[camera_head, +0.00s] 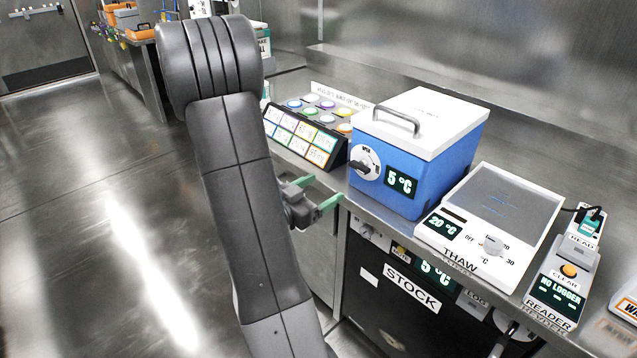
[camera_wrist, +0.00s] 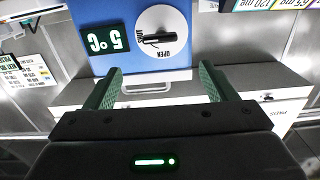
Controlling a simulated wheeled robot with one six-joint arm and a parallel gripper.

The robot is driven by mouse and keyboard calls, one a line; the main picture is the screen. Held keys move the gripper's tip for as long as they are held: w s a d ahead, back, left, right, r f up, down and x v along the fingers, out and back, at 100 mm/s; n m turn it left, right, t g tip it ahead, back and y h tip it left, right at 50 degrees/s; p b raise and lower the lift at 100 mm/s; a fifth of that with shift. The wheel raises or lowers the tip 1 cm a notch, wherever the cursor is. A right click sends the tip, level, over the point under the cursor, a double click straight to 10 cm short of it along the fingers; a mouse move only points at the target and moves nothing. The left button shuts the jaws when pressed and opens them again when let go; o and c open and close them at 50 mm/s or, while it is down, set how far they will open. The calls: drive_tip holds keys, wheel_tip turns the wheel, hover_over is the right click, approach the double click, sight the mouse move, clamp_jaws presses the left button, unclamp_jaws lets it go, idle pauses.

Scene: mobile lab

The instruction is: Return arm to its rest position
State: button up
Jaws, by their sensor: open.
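My gripper (camera_head: 330,193) shows in the head view with green fingers, in front of the bench edge and left of the blue cooler box. My dark grey arm rises on the left of that view and hides part of the gripper. In the wrist view my gripper (camera_wrist: 160,85) has its two green fingers spread apart with nothing between them. The blue box (camera_head: 405,165) has a white lid, a handle, a dial and a 5°C display. Its front also fills the top middle of the wrist view (camera_wrist: 88,14), beyond the fingertips and apart from them.
On the bench stand a sloped rack (camera_head: 300,137) with coloured labels, a THAW plate (camera_head: 500,210) showing 20°C and a READER unit (camera_head: 562,287). A STOCK unit (camera_head: 400,300) sits below the bench. Open floor (camera_head: 90,230) lies left of my arm.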

sight(356, 169)
drive_tip(key=p+x, duration=0.1)
drive_tip(key=x, duration=1.3)
drive_tip(key=shift+a, duration=0.1)
drive_tip(key=shift+s+a, duration=0.1)
